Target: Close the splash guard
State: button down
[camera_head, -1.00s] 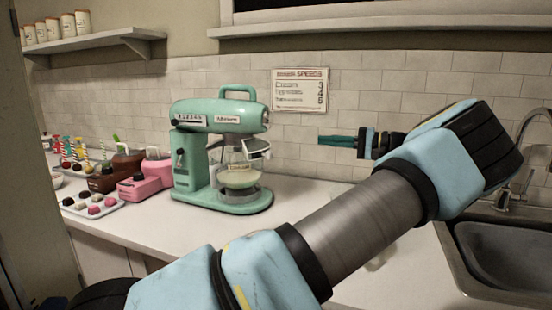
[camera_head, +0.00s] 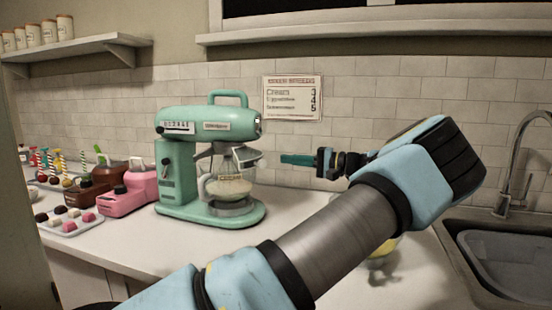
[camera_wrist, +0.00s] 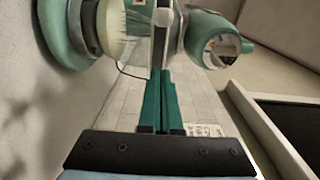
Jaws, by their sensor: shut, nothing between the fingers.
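A mint-green stand mixer (camera_head: 200,160) stands on the counter with a clear bowl (camera_head: 228,188) of pale mix under its head. The splash guard (camera_head: 247,158), a clear piece with a grey rim, juts out at the bowl's upper right, below the mixer head. In the wrist view its pale edge (camera_wrist: 163,22) appears upright just beyond my fingertips. My gripper (camera_head: 283,159) has thin teal fingers, shut and empty, pointing left at the guard from its right side. In the wrist view the fingertips (camera_wrist: 164,72) almost meet the guard's edge; I cannot tell whether they touch.
A pink mixer-like appliance (camera_head: 130,192) and a tray of sweets (camera_head: 68,221) stand left of the mixer. A sink (camera_head: 500,262) is at the right. A speeds sign (camera_head: 292,98) hangs on the tiled wall. A clear yellowish object (camera_head: 382,265) is partly hidden under my arm.

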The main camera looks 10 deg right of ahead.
aim_at(258, 159)
jog(key=a, duration=0.1)
jog(key=s+a+p, duration=0.1)
jog(key=a, duration=0.1)
jog(key=a+p, duration=0.1)
jog(key=shift+s+a, duration=0.3)
jog(key=shift+s, duration=0.05)
jog(key=shift+s+f, duration=0.1)
jog(key=shift+s, duration=0.05)
